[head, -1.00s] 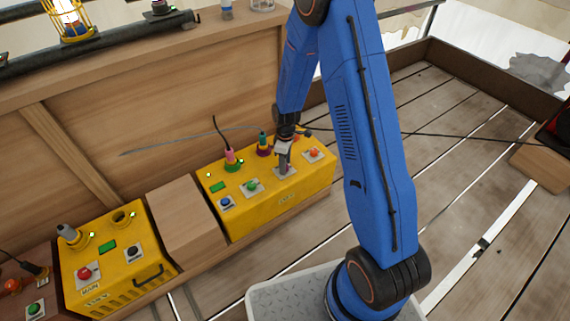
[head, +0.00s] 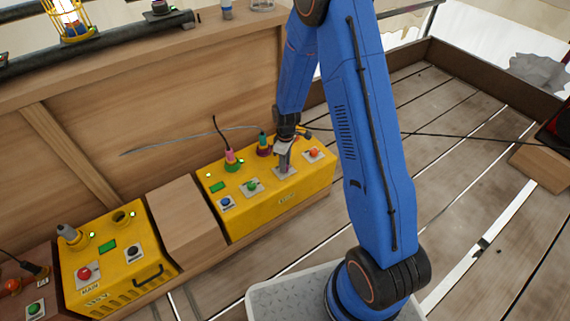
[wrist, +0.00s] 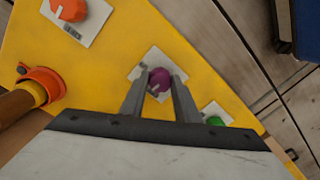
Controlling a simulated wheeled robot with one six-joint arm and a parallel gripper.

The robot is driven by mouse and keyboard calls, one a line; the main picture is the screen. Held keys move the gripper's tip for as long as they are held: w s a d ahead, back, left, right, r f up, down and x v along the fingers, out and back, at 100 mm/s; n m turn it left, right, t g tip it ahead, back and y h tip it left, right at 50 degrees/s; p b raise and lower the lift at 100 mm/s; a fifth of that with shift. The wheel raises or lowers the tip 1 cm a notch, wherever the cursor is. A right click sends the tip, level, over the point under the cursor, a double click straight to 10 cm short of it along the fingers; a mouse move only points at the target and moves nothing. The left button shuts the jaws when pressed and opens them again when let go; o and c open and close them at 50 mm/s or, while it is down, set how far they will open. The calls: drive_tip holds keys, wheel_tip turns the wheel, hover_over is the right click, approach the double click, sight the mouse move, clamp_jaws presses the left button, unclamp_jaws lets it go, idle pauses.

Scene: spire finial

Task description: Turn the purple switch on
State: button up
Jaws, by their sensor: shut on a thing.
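The purple switch (wrist: 159,80) is a round knob on a white plate (wrist: 141,66) on the yellow box. In the wrist view, my gripper (wrist: 160,85) has a finger on each side of the purple knob and is shut on it. In the head view, my gripper (head: 284,160) points down onto the right part of the long yellow box (head: 265,204). The purple knob is mostly hidden there by the fingers. I cannot tell the knob's turned position.
On the same box, an orange-red knob (head: 314,153), a green knob (head: 251,186) and a blue knob (head: 225,202) sit on white plates. Pink (head: 229,155) and teal (head: 262,138) plugs stand behind. A second yellow box (head: 110,285) is at left.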

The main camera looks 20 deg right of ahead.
drive_tip(key=m, duration=0.8)
drive_tip(key=shift+s+m, duration=0.1)
drive_tip(key=shift+m, duration=0.3)
drive_tip(key=m, duration=0.4)
drive_tip(key=shift+a+t, duration=0.1)
drive_tip(key=shift+t, duration=0.2)
drive_tip(key=shift+m, duration=2.1)
drive_tip(key=o, duration=1)
drive_tip(key=shift+o, duration=0.2)
drive_tip(key=shift+r, duration=0.1)
wheel_tip(320, 180, up, 17)
drive_tip(key=shift+s+d, duration=0.25)
drive_tip(key=shift+d, duration=0.05)
